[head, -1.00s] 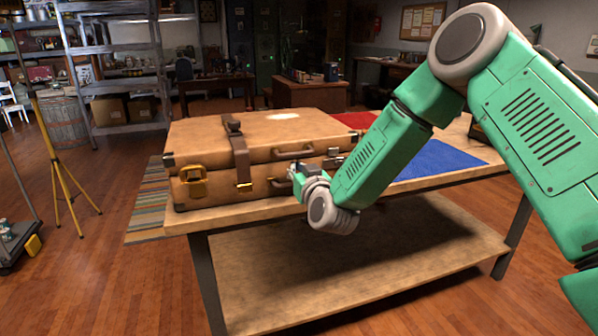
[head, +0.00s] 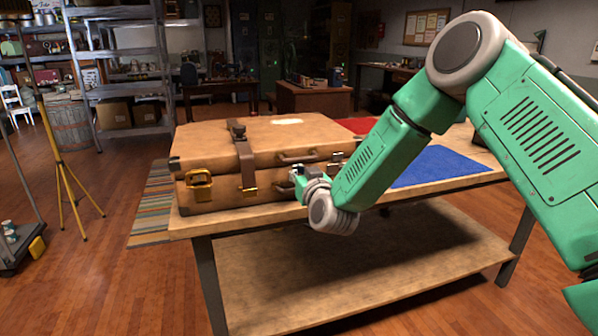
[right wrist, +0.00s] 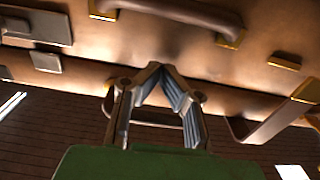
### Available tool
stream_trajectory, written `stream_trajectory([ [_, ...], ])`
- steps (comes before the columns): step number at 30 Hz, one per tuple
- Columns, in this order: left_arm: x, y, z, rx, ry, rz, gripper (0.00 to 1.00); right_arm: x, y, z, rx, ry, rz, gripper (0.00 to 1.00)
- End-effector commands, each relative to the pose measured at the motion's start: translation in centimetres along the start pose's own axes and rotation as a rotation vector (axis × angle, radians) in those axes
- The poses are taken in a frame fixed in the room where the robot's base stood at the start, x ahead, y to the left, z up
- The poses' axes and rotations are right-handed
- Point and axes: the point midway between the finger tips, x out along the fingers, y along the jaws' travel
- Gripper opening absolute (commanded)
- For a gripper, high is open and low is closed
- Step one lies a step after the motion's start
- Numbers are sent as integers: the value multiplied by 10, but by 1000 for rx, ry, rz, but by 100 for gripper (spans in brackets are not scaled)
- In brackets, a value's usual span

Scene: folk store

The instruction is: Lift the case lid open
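The tan leather case (head: 225,192) lies on the workbench, its lid (head: 250,136) down on the base. A brown strap (head: 245,162) crosses the lid, and a brass latch (head: 199,186) is at the front left corner. My right gripper (head: 295,172) is at the case's front, just below the lid handle (head: 297,157). In the right wrist view its fingertips (right wrist: 160,68) meet, with nothing seen between them. They are close to the leather front, and a handle shows behind the fingers. Contact cannot be told. My left gripper is out of view.
The wooden workbench (head: 400,193) has a blue mat (head: 440,165) and a red mat (head: 358,125) right of the case. A yellow tripod (head: 62,170) and metal shelves (head: 120,60) stand to the left and behind. The room above the lid is clear.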

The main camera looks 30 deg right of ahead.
Motion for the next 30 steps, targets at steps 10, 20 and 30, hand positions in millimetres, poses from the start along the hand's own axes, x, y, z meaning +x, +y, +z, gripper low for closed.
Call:
stream_trajectory([
  [10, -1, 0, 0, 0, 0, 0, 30, -2, 1, 0, 1, 0, 0, 0],
  [20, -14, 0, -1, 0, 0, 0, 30, -2, 1, -16, 1, 1, 0, 0],
  [30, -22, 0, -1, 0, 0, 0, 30, -2, 1, -27, 1, 2, 1, 0],
])
